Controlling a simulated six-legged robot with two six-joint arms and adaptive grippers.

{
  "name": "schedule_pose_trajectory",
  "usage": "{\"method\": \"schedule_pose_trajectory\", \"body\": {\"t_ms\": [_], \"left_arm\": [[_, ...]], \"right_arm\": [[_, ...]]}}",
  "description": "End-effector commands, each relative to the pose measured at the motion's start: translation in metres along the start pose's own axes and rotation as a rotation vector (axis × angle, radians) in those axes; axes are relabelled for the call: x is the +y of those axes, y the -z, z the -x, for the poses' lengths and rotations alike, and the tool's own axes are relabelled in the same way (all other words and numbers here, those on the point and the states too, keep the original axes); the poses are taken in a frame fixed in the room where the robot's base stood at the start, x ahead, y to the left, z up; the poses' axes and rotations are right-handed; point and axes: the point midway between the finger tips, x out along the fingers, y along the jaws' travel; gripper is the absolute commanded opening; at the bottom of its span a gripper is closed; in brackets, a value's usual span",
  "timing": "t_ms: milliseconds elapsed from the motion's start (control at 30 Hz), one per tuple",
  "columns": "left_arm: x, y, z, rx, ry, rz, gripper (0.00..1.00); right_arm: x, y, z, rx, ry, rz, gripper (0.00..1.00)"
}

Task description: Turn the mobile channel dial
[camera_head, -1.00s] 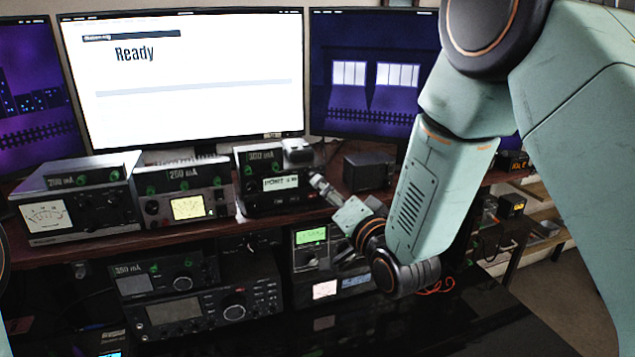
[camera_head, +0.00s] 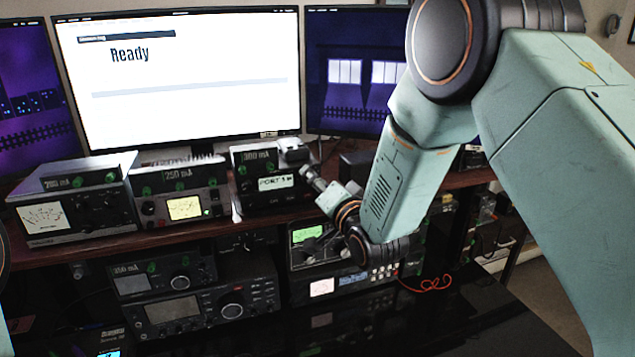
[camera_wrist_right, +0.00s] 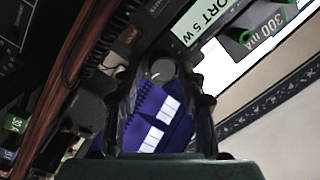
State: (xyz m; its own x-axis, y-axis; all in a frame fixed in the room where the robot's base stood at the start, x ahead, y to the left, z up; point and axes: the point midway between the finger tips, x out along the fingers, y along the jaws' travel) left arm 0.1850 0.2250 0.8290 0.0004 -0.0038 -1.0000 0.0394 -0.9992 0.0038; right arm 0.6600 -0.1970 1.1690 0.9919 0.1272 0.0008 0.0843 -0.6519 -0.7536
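My right gripper (camera_head: 308,172) is at the radio's right end, reaching in from the right. In the right wrist view a round dark knob with a light mark (camera_wrist_right: 161,70) sits between the fingertips of my right gripper (camera_wrist_right: 158,75). The fingers stand apart with a gap between them; contact with the knob is not clear. My left gripper is out of view.
Two more meter sets (camera_head: 75,205) and (camera_head: 180,200) stand to the left on the wooden shelf (camera_head: 130,238). Monitors (camera_head: 180,110) rise behind. A dark box is partly hidden behind my right gripper.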

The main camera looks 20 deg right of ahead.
Motion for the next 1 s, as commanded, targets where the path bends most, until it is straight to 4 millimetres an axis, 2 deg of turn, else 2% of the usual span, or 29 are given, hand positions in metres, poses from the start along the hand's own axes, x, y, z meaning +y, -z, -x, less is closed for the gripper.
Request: {"method": "schedule_pose_trajectory", "body": {"t_ms": [67,433,767,1000], "left_arm": [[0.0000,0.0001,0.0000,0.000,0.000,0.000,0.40],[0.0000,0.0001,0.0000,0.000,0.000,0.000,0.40],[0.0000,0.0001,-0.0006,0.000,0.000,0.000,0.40],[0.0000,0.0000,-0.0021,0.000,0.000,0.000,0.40]], "right_arm": [[-0.0001,-0.0001,0.0001,0.000,0.000,0.000,0.31],[-0.0002,-0.0010,0.0003,-0.003,0.001,0.001,0.00],[0.0003,-0.0010,0.0005,-0.006,-0.004,0.047,0.00],[-0.0005,-0.0008,0.0004,-0.016,-0.014,0.200,0.00]]}}
